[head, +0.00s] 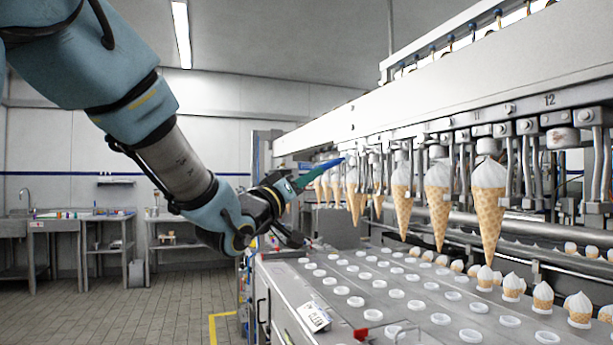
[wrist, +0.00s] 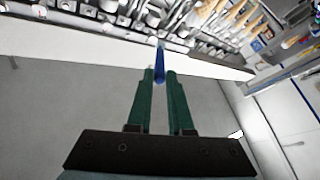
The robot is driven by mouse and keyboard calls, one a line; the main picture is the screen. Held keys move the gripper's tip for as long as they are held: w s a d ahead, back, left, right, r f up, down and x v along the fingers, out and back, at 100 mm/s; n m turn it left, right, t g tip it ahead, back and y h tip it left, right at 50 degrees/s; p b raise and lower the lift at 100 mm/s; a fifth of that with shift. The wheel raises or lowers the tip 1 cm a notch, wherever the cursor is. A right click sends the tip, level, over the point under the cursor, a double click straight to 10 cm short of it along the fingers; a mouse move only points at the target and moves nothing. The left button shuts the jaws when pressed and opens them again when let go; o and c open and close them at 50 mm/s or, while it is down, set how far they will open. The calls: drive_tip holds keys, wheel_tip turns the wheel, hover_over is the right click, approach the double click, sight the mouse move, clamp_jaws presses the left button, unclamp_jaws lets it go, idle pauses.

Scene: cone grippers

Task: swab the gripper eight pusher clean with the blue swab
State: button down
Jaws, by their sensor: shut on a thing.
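The blue swab (head: 327,166) is held in my gripper (head: 302,182) and points up and to the right toward the row of cone grippers. In the wrist view the blue swab (wrist: 160,64) stands between the green fingertips of my gripper (wrist: 160,76), which are shut on it. Its tip reaches toward the machine's rail at the top of that view. The cone grippers hang under the long white beam (head: 450,90). Numbers 11 and 12 show at the near end. I cannot make out number eight or its pusher; the farther grippers are small and crowded behind the swab.
Several ice-cream cones (head: 488,205) hang in the row close to the swab's right. Below is a plate (head: 375,262) with round white holders and small cones. A card (head: 314,317) lies on its front edge. Open floor (head: 130,315) and steel tables are at left.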

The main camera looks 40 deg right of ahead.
drive_tip(key=d, duration=0.1)
drive_tip(key=s+d+p, duration=0.1)
drive_tip(key=d, duration=0.1)
drive_tip(key=s+d, duration=0.1)
drive_tip(key=d, duration=0.1)
drive_tip(key=shift+p, duration=0.35)
drive_tip(key=shift+s+d+b, duration=0.25)
drive_tip(key=shift+d+b, duration=0.05)
drive_tip(key=shift+d, duration=0.5)
idle(0.5)
